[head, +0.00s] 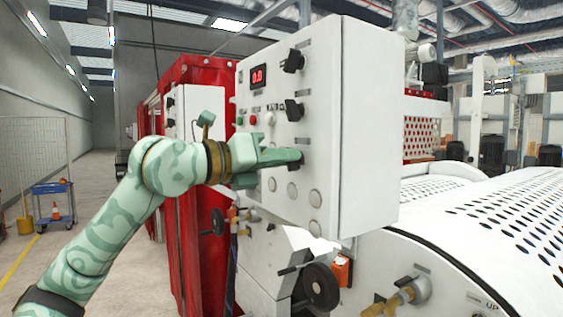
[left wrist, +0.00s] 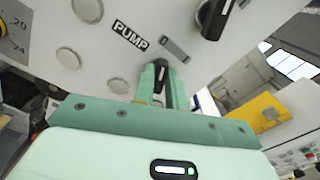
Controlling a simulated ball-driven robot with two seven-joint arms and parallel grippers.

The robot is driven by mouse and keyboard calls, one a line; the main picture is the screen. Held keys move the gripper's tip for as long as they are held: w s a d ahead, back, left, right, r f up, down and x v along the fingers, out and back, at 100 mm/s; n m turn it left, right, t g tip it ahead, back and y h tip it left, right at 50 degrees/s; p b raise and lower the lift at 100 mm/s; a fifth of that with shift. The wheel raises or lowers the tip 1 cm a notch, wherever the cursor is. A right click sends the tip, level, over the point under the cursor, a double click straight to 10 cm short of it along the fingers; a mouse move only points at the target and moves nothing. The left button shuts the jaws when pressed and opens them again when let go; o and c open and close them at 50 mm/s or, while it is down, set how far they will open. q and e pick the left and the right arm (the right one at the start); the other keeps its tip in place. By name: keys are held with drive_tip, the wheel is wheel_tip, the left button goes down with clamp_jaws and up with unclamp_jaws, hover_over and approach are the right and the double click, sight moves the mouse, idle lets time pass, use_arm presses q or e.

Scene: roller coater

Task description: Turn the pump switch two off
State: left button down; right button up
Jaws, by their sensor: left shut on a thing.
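A white control cabinet (head: 350,120) fills the middle of the head view. My left gripper (head: 298,157) reaches its front panel from the left, and its fingers hide most of the lowest knob there. In the left wrist view, my left gripper (left wrist: 162,88) is shut on a black rotary switch (left wrist: 160,66), one finger on each side. A "PUMP" label (left wrist: 130,35) is printed near it. I cannot read a number on the switch or tell its exact turn. My right gripper is in neither view.
Two more black knobs, an upper one (head: 293,61) and a middle one (head: 292,110), stick out above the gripper. A red display (head: 258,76) sits at the panel's top. Round pale buttons (head: 315,197) lie below. A black handwheel (head: 316,287) stands under the cabinet.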

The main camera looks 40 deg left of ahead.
use_arm(q)
drive_tip(key=shift+n, duration=0.5)
drive_tip(key=c, duration=1.4)
unclamp_jaws()
drive_tip(key=shift+c, duration=0.2)
drive_tip(key=b+v, duration=1.1)
drive_tip(key=v, duration=0.5)
drive_tip(key=shift+s+a, duration=0.1)
drive_tip(key=shift+a, duration=0.05)
